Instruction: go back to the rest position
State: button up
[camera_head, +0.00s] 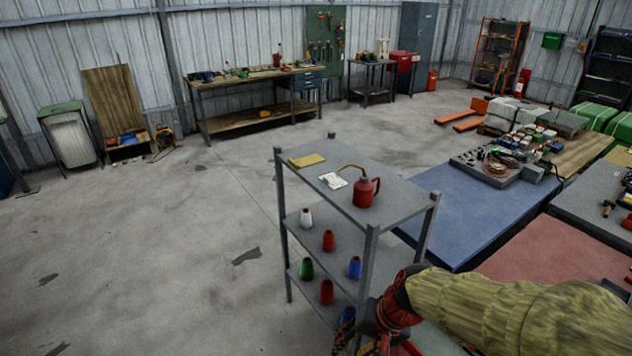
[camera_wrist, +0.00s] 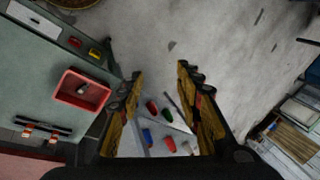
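My gripper (camera_wrist: 160,76) shows in the wrist view with its two fingers spread apart and nothing between the tips. In the head view my arm comes in from the lower right, and my gripper (camera_head: 352,338) is low at the front right of a grey shelf rack, partly cut off by the bottom edge. The rack (camera_head: 400,199) carries several thread cones, among them a white cone (camera_head: 306,218), a green cone (camera_head: 307,269) and a blue cone (camera_head: 355,267). Cones also show beyond the fingers in the wrist view, including a blue one (camera_wrist: 147,137).
A red tray (camera_wrist: 80,95) is left in the wrist view. Floor left of the rack is clear. A workbench (camera_head: 250,75) stands behind.

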jog(key=s+d+r+n+t+h+b, duration=0.2)
jog(key=s+d+r+b, duration=0.3)
jog(key=s+d+b, duration=0.4)
jog(key=shift+s+d+n+t+h, duration=0.4)
jog(key=shift+s+d+t+h, duration=0.5)
jog(key=shift+d, duration=0.15)
